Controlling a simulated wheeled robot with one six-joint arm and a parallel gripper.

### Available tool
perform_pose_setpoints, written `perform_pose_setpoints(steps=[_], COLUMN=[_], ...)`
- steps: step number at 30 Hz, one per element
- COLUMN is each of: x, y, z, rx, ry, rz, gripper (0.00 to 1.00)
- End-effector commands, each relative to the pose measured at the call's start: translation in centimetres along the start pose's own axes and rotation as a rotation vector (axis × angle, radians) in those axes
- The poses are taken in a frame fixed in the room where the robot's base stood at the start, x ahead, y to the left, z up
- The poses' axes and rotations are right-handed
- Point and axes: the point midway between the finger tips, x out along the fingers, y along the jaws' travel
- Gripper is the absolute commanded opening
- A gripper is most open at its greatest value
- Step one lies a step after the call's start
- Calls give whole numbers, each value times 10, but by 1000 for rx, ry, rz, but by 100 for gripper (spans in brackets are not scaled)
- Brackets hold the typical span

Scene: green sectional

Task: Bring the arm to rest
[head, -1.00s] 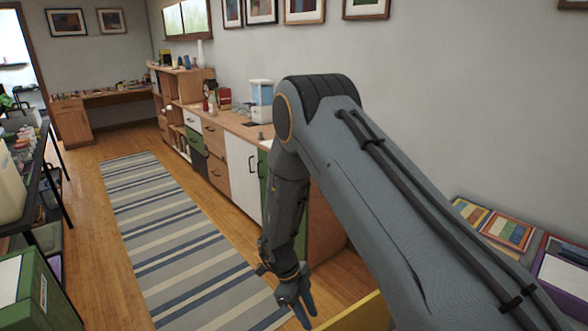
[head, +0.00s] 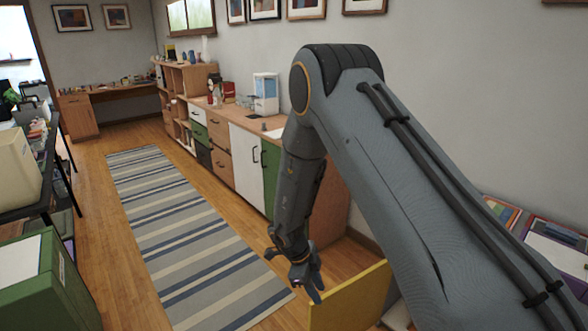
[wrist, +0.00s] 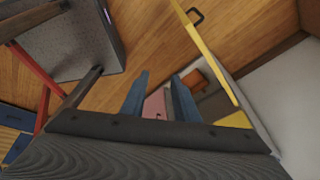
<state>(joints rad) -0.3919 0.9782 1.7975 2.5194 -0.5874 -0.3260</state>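My gripper (head: 312,286) hangs at the lower end of my bent grey arm in the head view, pointing down beside a yellow panel (head: 350,297). In the wrist view my gripper (wrist: 158,92) shows two blue fingers standing apart. Nothing is held between them; pinkish and brown things show farther off beyond the gap. The yellow panel also shows in the wrist view (wrist: 212,55), right of the fingers.
A striped rug (head: 185,230) lies on the wooden floor to the left. A long cabinet (head: 243,165) runs along the wall behind the arm. A green box (head: 45,285) and a dark table are at left. Books and boxes (head: 545,240) lie at right.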

Motion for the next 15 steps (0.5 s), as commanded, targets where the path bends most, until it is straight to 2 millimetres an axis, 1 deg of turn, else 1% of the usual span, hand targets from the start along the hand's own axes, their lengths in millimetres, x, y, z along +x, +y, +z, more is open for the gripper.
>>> perform_pose_setpoints(steps=[1, 5, 8, 12, 15], x=[-3, -13, -24, -49, -70], y=[-9, -34, -54, -84, -96], z=[-2, -7, -10, -15, -19], rx=[-19, -87, -161, -312, -448], ry=[-12, -52, -90, -167, -228], rz=[-27, -109, -186, -318, -408], gripper=[28, 28, 28, 28, 28])
